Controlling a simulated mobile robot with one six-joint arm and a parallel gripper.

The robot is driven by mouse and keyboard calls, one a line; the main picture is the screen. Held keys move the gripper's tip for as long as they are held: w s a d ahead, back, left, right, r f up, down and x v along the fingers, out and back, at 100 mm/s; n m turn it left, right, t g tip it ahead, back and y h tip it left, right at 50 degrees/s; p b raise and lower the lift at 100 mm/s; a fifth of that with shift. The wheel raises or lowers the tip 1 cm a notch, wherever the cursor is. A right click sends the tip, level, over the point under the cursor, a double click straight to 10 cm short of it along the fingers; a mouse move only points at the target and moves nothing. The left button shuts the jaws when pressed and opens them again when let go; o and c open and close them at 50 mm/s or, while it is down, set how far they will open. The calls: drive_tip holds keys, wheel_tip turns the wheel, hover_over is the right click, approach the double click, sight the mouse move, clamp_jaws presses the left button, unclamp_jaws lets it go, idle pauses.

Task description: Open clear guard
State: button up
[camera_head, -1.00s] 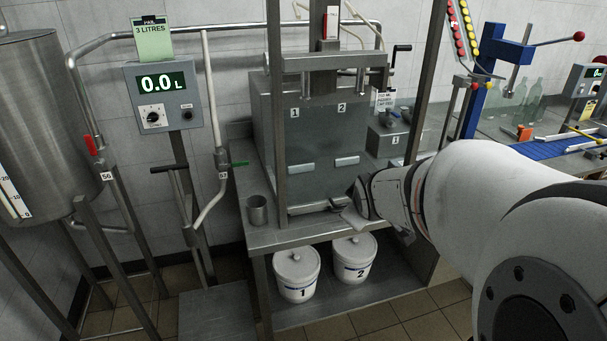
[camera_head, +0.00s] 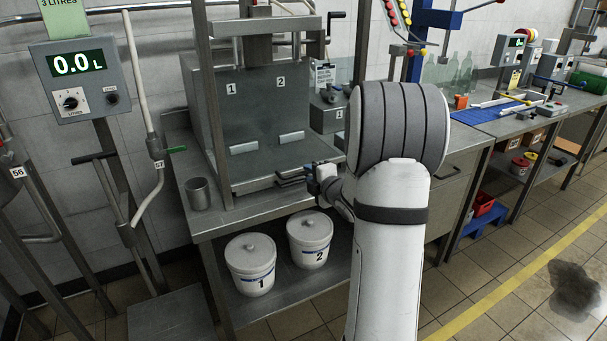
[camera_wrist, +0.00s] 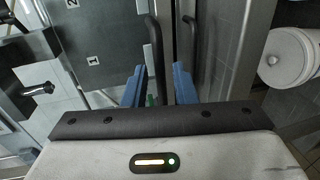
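The clear guard (camera_head: 262,120) is a see-through panel in a grey metal frame, standing down in front of the cabinet labelled 1 and 2. In the head view a dark handle (camera_head: 292,179) shows low on its front. My gripper (camera_head: 312,180) is at the right end of this handle, partly hidden by my arm. In the wrist view the blue fingers of my gripper (camera_wrist: 160,86) are apart. A dark curved bar (camera_wrist: 156,55) runs between them, with no clear contact visible. A second dark bar (camera_wrist: 192,35) lies near the right finger.
Two white lidded buckets, 1 (camera_head: 250,265) and 2 (camera_head: 310,240), stand on the shelf below. A metal cup (camera_head: 198,193) stands on the bench left of the guard. A 0.0 L display box (camera_head: 82,78) is at left. Open floor lies at right.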

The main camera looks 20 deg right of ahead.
drive_tip(key=shift+x, duration=1.45)
drive_tip(key=shift+c, duration=0.5)
clamp_jaws()
